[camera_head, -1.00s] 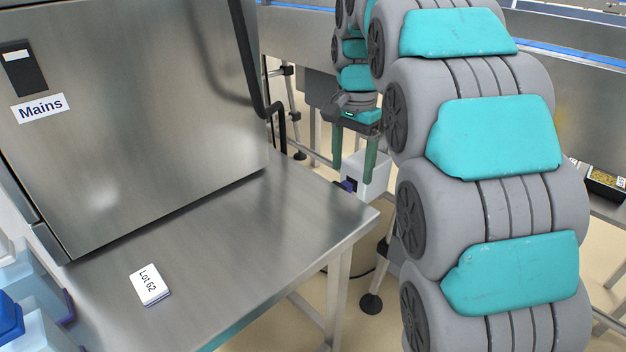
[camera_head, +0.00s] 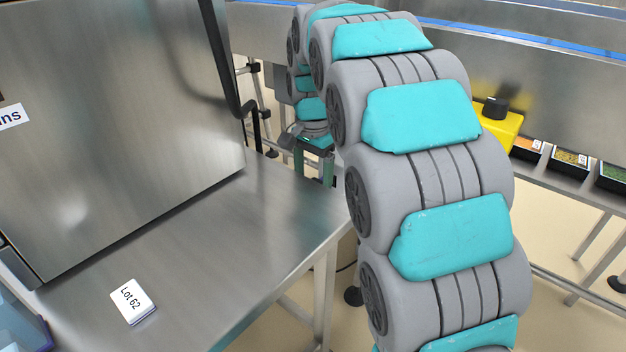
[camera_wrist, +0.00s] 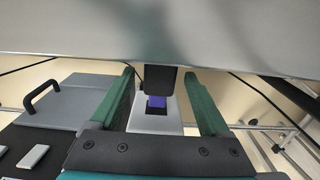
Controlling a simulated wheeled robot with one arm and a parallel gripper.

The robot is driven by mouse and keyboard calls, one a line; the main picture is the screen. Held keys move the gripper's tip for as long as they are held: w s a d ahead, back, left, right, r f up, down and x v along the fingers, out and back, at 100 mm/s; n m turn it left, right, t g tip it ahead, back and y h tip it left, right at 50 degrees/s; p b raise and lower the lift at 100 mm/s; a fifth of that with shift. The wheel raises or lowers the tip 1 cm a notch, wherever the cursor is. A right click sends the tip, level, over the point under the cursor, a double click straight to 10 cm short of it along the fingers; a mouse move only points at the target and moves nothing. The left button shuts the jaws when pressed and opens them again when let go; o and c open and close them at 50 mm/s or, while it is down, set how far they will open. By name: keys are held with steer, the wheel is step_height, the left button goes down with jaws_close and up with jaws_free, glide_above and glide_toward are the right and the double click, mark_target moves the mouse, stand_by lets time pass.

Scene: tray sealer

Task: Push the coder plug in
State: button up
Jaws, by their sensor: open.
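My gripper (camera_head: 313,168) is at the far end of my arm, beyond the steel table's right corner in the head view. In the wrist view its two green fingers (camera_wrist: 159,76) are apart, with nothing gripped. Between and beyond them is a white box (camera_wrist: 172,125) with a purple piece (camera_wrist: 157,101), which looks like the coder plug. A dark block (camera_wrist: 156,78) sits against the purple piece. I cannot tell how deep the plug sits.
The steel table (camera_head: 250,230) carries a white "Lot 62" card stack (camera_head: 133,301) beside a big steel cabinet (camera_head: 110,130). A yellow box with a black knob (camera_head: 497,122) stands at the right by the conveyor. A black-handled grey case (camera_wrist: 75,100) is left in the wrist view.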

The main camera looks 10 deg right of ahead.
jaws_close()
stand_by(0.8)
stand_by(0.7)
